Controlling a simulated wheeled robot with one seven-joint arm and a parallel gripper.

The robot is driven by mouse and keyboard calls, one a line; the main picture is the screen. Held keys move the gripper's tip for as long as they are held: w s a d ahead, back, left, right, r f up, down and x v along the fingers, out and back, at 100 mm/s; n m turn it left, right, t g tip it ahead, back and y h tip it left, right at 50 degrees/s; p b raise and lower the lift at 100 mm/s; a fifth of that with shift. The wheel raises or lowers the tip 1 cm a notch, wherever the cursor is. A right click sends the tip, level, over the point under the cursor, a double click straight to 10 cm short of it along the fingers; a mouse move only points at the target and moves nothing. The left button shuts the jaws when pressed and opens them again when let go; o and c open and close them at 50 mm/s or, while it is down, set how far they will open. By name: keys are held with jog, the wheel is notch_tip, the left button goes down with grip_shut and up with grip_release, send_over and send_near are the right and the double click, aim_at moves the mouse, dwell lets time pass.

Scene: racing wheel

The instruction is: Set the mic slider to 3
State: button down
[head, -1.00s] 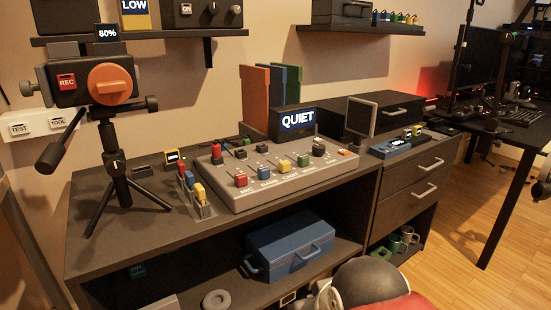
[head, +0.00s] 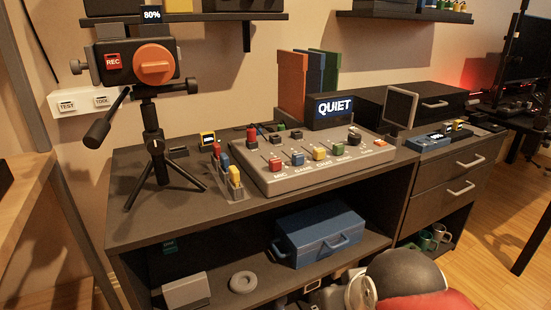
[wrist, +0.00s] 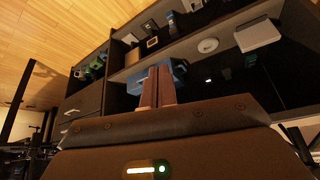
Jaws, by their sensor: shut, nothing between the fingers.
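The grey mixer panel (head: 330,176) sits on the desk top in the head view, with several coloured slider caps. The mic slider is the red cap (head: 276,165) at its left front, above the "MIC" label. The scale marks are too small to read. My gripper (wrist: 158,72) shows in the wrist view with its two fingers together and nothing between them. It points toward the shelf with the blue toolbox, and the mixer is not in that view. In the head view I cannot make out the fingers; part of my arm shows at the bottom.
A tripod camera (head: 139,62) stands at the left of the desk. A clear holder with coloured pieces (head: 232,192) is left of the mixer. A "QUIET" sign (head: 331,110) and a small screen (head: 400,107) stand behind it. A blue toolbox (head: 318,234) lies on the shelf below.

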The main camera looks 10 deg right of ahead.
jog(key=c, duration=2)
grip_release()
jog(key=o, duration=0.7)
jog(key=shift+n, duration=0.3)
jog(key=w+r, duration=0.3)
jog(key=w+r+b, duration=0.1)
jog(key=w+r, duration=0.1)
jog(key=shift+a+r, duration=0.25)
jog(key=shift+a, duration=0.1)
jog(key=shift+o, duration=0.5)
jog(key=w+a+r+n+b, duration=0.1)
jog(key=w+r+b, duration=0.1)
jog(key=w+r, duration=0.6)
jog(key=shift+w+a+r+g+y, duration=0.15)
jog(key=shift+w+a+g+y, duration=0.2)
jog(key=shift+w, duration=0.3)
jog(key=n+b, duration=0.2)
send_near(276, 160)
jog(key=f, duration=0.1)
jog(key=w, duration=0.1)
jog(key=shift+g+y, duration=0.25)
jog(key=shift+y, duration=0.2)
jog(key=b+x, duration=0.1)
jog(key=x, duration=0.1)
jog(key=b+x, duration=0.1)
jog(key=x, duration=0.5)
jog(key=shift+d+b, duration=0.3)
jog(key=shift+b, duration=0.1)
jog(key=shift+c, duration=0.3)
